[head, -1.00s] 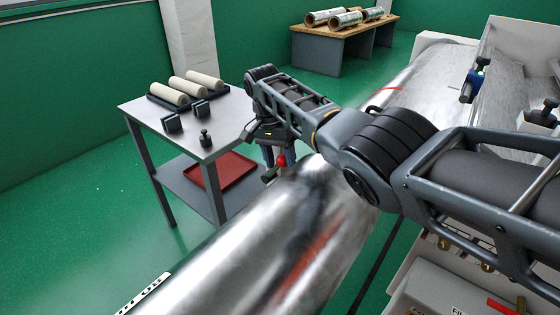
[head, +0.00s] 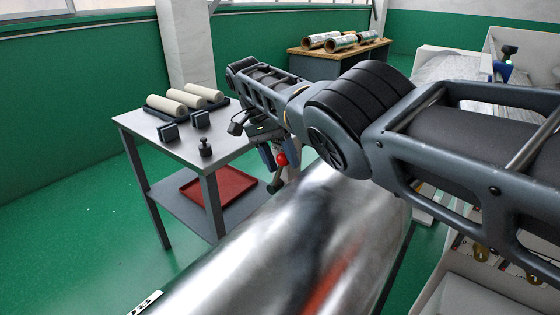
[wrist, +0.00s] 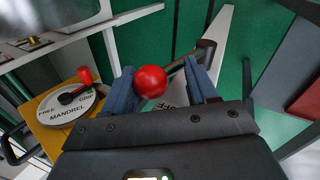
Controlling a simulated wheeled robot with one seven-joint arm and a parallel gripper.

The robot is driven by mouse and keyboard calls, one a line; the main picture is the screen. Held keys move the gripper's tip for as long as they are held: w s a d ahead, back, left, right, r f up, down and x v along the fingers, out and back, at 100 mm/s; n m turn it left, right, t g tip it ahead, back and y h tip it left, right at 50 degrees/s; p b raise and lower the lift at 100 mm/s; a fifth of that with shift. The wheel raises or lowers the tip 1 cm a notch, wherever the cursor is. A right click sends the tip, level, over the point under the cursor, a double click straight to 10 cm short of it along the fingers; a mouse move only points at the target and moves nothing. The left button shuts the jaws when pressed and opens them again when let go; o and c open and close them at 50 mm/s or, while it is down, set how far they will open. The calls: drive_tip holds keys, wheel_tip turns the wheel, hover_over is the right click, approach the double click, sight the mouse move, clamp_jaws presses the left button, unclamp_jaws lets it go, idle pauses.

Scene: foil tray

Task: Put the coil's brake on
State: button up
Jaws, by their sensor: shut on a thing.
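The coil (head: 300,235) is a big shiny foil roll crossing the lower middle of the head view. My gripper (head: 272,156) is beyond its far left end, between the roll and the grey table. Its blue fingers are shut on the red ball knob of a lever (head: 282,159). In the wrist view the red knob (wrist: 150,82) sits between the fingertips, nearer the left finger. The lever's dark rod (wrist: 206,50) shows behind the right finger. A pale plate (wrist: 180,97) behind carries lettering ending in "FF", partly hidden by my gripper.
The grey table (head: 190,140) holds pale rollers and small dark blocks, with a red tray (head: 218,190) below. Green floor is clear at the left.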

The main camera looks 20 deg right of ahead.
drive_tip(key=o, duration=1.2)
drive_tip(key=shift+s+d+f, duration=0.2)
drive_tip(key=shift+s+f, duration=0.05)
drive_tip(key=shift+f, duration=0.1)
drive_tip(key=o, duration=0.3)
drive_tip(key=shift+w+r, duration=0.1)
drive_tip(key=shift+a+r, duration=0.1)
drive_tip(key=shift+w+a+r, duration=0.1)
